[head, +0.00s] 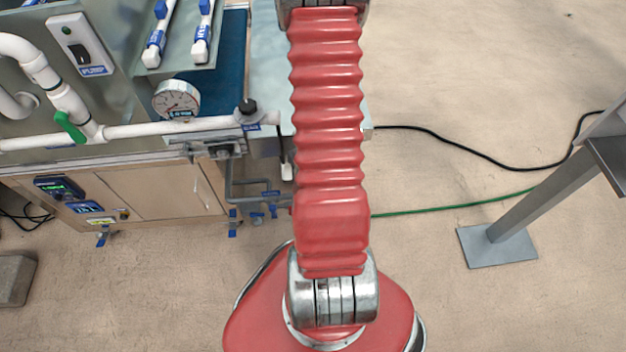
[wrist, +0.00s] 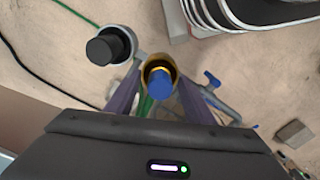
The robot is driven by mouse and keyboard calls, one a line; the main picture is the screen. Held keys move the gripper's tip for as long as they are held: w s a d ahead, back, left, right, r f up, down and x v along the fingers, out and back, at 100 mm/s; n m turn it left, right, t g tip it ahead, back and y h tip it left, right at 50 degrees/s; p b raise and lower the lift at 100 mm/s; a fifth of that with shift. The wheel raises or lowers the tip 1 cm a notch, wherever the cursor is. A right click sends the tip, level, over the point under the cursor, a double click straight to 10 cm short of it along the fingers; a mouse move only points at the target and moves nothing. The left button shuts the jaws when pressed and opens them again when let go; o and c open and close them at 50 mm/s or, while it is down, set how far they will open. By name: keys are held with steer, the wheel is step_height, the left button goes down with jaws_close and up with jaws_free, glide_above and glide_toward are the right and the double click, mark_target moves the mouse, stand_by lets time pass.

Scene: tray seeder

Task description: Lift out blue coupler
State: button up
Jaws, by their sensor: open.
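The blue coupler (wrist: 160,82) shows in the wrist view, seated in a round yellow-brass holder (wrist: 147,65). My gripper (wrist: 159,97) is open, and its two purplish fingers reach up from the dark palm on either side of the coupler. I cannot tell whether they touch it. A green hose runs below the coupler between the fingers. In the head view my red arm covers the middle, my gripper is not visible, and I cannot make out the coupler.
A black cap in a pale round holder (wrist: 108,47) stands left of the coupler. In the head view, the seeder bench with white pipe (head: 170,128), gauge (head: 177,99) and green valve handle (head: 69,126) fills the left. A grey stand (head: 498,244) is right; cables cross open floor.

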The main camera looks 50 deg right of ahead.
steer(key=c, duration=1.2)
step_height(320, 180, up, 18)
stand_by(0.8)
stand_by(0.4)
